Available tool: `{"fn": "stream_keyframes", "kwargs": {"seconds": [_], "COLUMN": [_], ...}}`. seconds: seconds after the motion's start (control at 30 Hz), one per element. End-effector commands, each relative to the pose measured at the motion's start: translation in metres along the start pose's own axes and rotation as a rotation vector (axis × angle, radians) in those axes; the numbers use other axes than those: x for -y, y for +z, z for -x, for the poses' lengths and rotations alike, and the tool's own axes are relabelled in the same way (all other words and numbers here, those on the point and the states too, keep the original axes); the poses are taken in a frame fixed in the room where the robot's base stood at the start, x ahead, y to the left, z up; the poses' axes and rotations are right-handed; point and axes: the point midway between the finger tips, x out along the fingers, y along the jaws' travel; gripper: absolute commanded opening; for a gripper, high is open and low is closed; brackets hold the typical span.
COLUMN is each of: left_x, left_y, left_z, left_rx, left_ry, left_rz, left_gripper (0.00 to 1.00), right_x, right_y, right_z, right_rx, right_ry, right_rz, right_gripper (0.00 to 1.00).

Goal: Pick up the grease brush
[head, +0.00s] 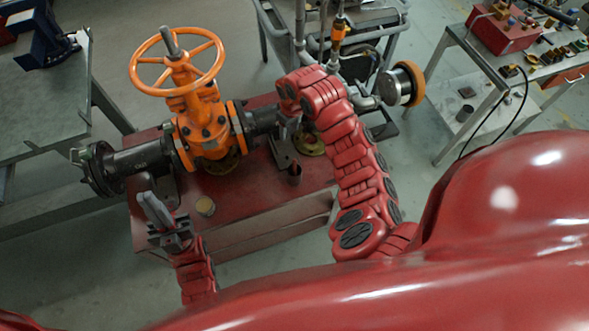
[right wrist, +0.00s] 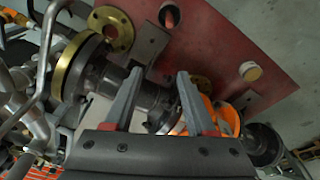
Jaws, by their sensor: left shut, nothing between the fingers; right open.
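I cannot clearly make out the grease brush in either view. A small dark cup (head: 294,174) with a reddish inside stands on the red bench (head: 250,180); it also shows at the top of the right wrist view (right wrist: 169,16). A small can with a cream-coloured top (head: 205,206) stands nearer me on the bench; it shows in the right wrist view (right wrist: 250,71) too. My right gripper (right wrist: 160,77) is open, with the valve's pipework beyond its fingers. My left gripper (head: 155,210) is shut and empty near the bench's left front corner.
The orange gate valve (head: 207,130) with its handwheel (head: 177,62) and dark pipe (head: 140,160) occupies the bench. A brass ring (head: 309,141) lies behind the dark cup. A grey table (head: 40,115) stands left, a trolley (head: 360,20) behind, another workbench (head: 480,60) right.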

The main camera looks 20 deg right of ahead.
Motion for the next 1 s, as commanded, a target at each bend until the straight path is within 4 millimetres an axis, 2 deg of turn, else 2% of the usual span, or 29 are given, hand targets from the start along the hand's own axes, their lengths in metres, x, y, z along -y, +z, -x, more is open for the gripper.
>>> {"fn": "stream_keyframes", "kwargs": {"seconds": [0.13, 0.27, 0.5, 0.7, 0.83, 1.0], "left_x": [0.0, 0.0, -0.001, -0.003, -0.003, -0.003], "left_y": [0.0, 0.001, 0.005, 0.01, 0.011, 0.011], "left_z": [0.0, 0.004, 0.027, 0.058, 0.065, 0.065], "left_rx": [0.0, 0.0, 0.0, 0.0, 0.0, 0.0], "left_ry": [0.0, 0.0, 0.0, 0.0, 0.0, 0.0], "left_rz": [0.0, 0.0, 0.0, 0.0, 0.0, 0.0], "left_gripper": [0.0, 0.0, 0.0, 0.0, 0.0, 0.0], "right_x": [0.008, 0.01, 0.012, 0.013, 0.014, 0.014], "right_y": [0.021, 0.029, 0.034, 0.04, 0.043, 0.044], "right_z": [0.016, 0.011, -0.035, -0.081, -0.097, -0.103], "right_rx": [0.118, 0.149, 0.144, 0.142, 0.142, 0.144], "right_ry": [-0.033, -0.042, -0.043, -0.042, -0.041, -0.039], "right_rz": [0.021, 0.025, 0.025, 0.023, 0.023, 0.025], "right_gripper": [0.56, 0.56, 0.56, 0.56, 0.56, 0.56]}}
